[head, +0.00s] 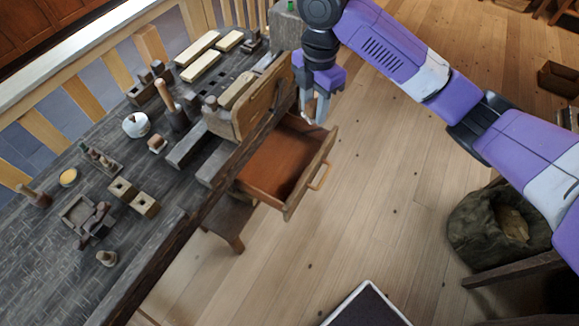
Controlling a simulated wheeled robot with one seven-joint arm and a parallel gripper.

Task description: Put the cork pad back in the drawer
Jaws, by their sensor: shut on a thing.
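The drawer (273,168) in the bench front is pulled open. Its reddish-brown floor looks bare, and a pale wooden handle (321,176) is on its front. My gripper (317,112) points down by the drawer's far right corner, close to the bench's front side. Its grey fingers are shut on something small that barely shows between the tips. I cannot make out whether this is the cork pad. I do not see the cork pad clearly anywhere else in the head view.
The dark workbench (150,225) carries a wooden vise (252,103), pale wood strips (203,63), a white round pot (136,124), drilled blocks (134,197) and a small dark tray (80,212). A stool (232,222) stands under the drawer.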

